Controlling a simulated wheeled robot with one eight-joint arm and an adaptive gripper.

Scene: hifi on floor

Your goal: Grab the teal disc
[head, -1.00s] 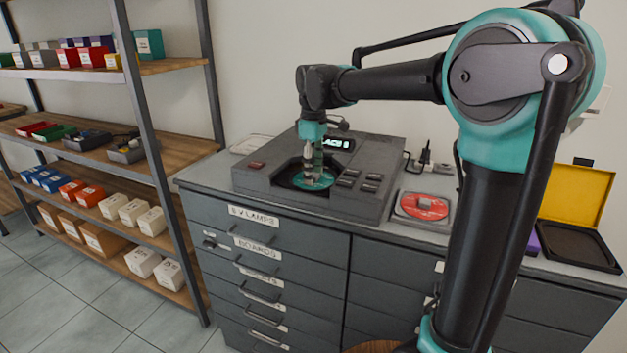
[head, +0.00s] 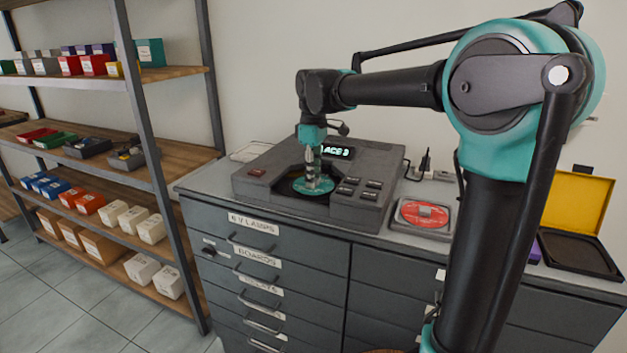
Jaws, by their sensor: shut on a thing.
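The teal disc (head: 324,190) is at the round dark well of the grey player (head: 255,190) on top of the cabinet. My gripper (head: 311,184) points straight down over the well and is shut on the disc near its middle. The disc looks roughly level, and the dark well shows beyond its left side. I cannot tell how far the disc is above the well floor. The fingertips are small and partly merge with the disc.
A red disc (head: 424,215) lies in a grey case right of the player. An open case with a yellow lid (head: 577,208) stands further right. A shelf (head: 165,178) with several small boxes is at the left.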

